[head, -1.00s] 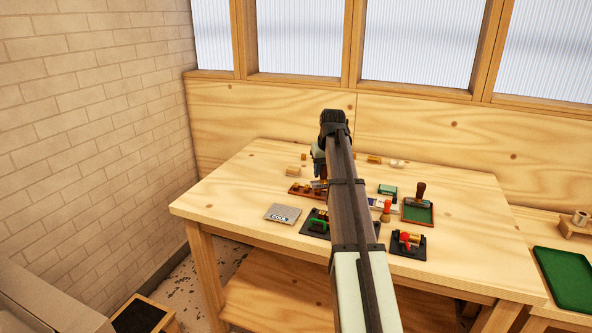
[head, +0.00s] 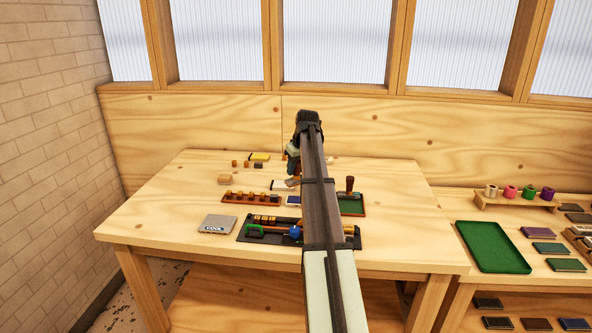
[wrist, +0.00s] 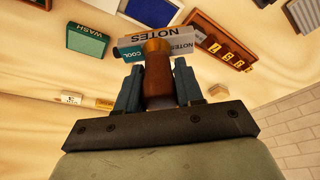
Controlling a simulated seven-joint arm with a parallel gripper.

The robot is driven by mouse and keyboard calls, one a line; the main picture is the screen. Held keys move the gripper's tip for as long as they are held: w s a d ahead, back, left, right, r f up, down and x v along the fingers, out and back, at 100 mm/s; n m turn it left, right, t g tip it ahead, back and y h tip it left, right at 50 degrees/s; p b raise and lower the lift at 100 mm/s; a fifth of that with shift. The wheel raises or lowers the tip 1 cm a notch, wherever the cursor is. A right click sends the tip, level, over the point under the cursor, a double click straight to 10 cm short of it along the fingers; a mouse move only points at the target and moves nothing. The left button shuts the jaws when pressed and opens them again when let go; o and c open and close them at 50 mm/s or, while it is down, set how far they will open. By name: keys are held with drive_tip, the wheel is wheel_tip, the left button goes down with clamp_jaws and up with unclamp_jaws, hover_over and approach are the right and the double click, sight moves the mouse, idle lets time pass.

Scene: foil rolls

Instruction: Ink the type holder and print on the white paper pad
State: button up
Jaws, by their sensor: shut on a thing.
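My gripper (wrist: 157,68) is shut on the brown wooden handle of the type holder (wrist: 158,80), which has a brass collar. Grey and teal blocks marked NOTES (wrist: 178,48) and COOL show beyond the collar; I cannot tell whether they are held or lie behind. In the head view my gripper (head: 293,166) is over the back middle of the table, and my arm hides what it holds. A white pad (head: 281,185) lies just left of my arm, partly hidden. A teal pad marked WASH (wrist: 87,42) is at the upper left of the wrist view.
A brown rack of small blocks (head: 232,197) stands left of my arm. A black tray (head: 258,239) with a green-handled tool is in front of it. A green tray (head: 352,209) holds an upright tool. The table's right side is clear.

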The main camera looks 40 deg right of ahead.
sight(297, 178)
drive_tip(key=shift+f+n, duration=0.15)
drive_tip(key=shift+n, duration=0.15)
drive_tip(key=shift+f, duration=2.85)
drive_tip(key=shift+f, duration=0.5)
drive_tip(key=shift+r, duration=0.15)
drive_tip(key=shift+r, duration=3.35)
